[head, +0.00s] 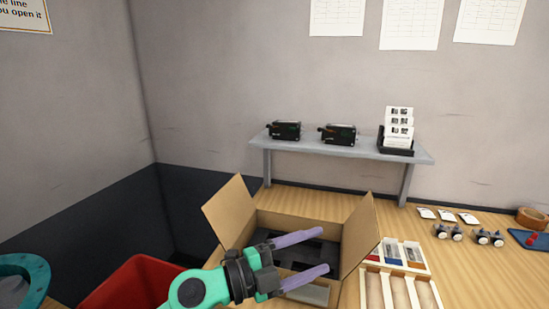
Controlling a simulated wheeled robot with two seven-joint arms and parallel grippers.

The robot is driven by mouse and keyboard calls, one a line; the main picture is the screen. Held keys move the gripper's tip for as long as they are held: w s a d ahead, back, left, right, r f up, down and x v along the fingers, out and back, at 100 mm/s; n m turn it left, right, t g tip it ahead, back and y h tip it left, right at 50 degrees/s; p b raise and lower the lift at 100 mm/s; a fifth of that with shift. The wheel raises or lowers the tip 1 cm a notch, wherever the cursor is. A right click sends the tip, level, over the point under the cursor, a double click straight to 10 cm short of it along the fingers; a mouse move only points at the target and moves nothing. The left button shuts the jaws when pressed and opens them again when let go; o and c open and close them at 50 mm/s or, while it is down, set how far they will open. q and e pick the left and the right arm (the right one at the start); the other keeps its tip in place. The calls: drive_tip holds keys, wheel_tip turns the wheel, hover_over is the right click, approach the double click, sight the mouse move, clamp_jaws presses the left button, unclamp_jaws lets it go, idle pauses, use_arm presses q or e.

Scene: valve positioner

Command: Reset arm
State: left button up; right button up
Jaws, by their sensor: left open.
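My left gripper (316,256) comes in from the lower left, with a green arm link and two purple fingers. The fingers are spread apart with nothing between them. They are over the open cardboard box (224,212) on the table, which has its flaps up and dark foam-like lining inside. I cannot tell how high the fingers are above the lining. My right gripper is not in view.
A grey shelf (300,146) at the back holds two black devices (338,134) and a card holder (396,140). A divided wooden tray (400,291) stands right of the box. Small metal parts (448,232), cards and tape lie further right. A red bin (125,285) is at lower left.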

use_arm(q)
drive_tip(key=w+a+r+n+t+y, duration=0.2)
drive_tip(key=w+a+n+t+y, duration=0.15)
drive_tip(key=a+n+t, duration=0.3)
drive_tip(key=w+a+r+n+t+y, duration=0.2)
drive_tip(key=a+n+t+y, duration=0.3)
drive_tip(key=n, duration=0.3)
drive_tip(key=s+a+f+n+g+y, duration=0.2)
drive_tip(key=a+f+n+g+y, duration=0.3)
drive_tip(key=a+f+n+y, duration=0.8)
drive_tip(key=s+a+f+m+g+h, duration=0.1)
drive_tip(key=s+a+f+g+h, duration=0.3)
drive_tip(key=s+f, duration=0.6)
drive_tip(key=s+a+f+m+g+h, duration=0.1)
drive_tip(key=s+f+m+g, duration=0.1)
drive_tip(key=s+f+g, duration=0.6)
wheel_tip(320, 180, down, 24)
drive_tip(key=s, duration=0.3)
drive_tip(key=s+a+f, duration=0.3)
drive_tip(key=s+f, duration=1.2)
drive_tip(key=s, duration=0.2)
drive_tip(key=shift+f+g, duration=0.25)
drive_tip(key=shift+g, duration=0.1)
drive_tip(key=shift+s+a, duration=0.1)
